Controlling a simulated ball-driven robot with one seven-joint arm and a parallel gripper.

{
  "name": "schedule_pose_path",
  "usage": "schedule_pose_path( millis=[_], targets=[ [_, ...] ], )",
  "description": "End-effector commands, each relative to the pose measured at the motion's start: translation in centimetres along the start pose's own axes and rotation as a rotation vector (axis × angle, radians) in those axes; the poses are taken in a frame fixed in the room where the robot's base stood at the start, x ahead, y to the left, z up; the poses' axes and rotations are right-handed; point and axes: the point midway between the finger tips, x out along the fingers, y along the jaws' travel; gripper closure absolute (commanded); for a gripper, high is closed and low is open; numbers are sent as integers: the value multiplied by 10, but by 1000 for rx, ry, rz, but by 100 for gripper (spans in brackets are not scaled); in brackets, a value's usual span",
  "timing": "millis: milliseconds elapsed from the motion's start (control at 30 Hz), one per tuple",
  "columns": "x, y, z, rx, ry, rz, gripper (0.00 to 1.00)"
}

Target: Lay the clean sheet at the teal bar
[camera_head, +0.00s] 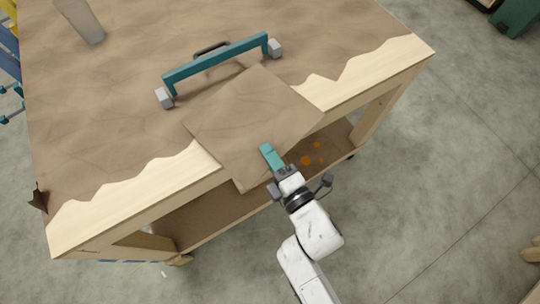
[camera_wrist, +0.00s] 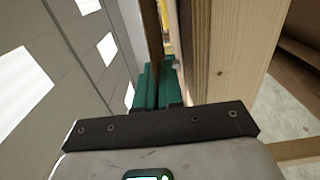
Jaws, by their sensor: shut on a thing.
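The clean sheet (camera_head: 250,115) is a plain brown square, turned at an angle over the front edge of the workbench. Its far corner is close to the teal bar (camera_head: 215,62); I cannot tell whether they touch. Its near part hangs out past the bench's front edge. My gripper (camera_head: 268,153) is shut on the sheet's near right side, with one teal finger lying over it. In the wrist view my teal fingers (camera_wrist: 156,88) are together around the sheet (camera_wrist: 152,40), seen nearly edge-on as a thin brown strip. The lower finger is hidden in the head view.
The workbench top (camera_head: 100,130) is covered in brown, with a bare wooden front border. Grey blocks (camera_head: 165,97) end the teal bar. Orange spots (camera_head: 306,160) show on the lower shelf. A greyish upright object (camera_head: 80,20) stands at the back left. The bench's left half is clear.

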Motion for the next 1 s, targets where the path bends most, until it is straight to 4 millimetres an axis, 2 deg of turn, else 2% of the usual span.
schedule_pose_path(
  millis=[100, 200, 300, 767, 800, 1000],
  targets=[
    [6, -7, 6, 0, -2, 1, 100],
    [5, -25, 5, 1, -2, -3, 100],
    [5, -34, 5, 1, -1, -1, 100],
    [4, -42, 4, 0, -1, 1, 100],
    [4, -40, 4, 0, -1, 0, 89],
    [4, -40, 4, 0, -1, 0, 70]
  ],
)
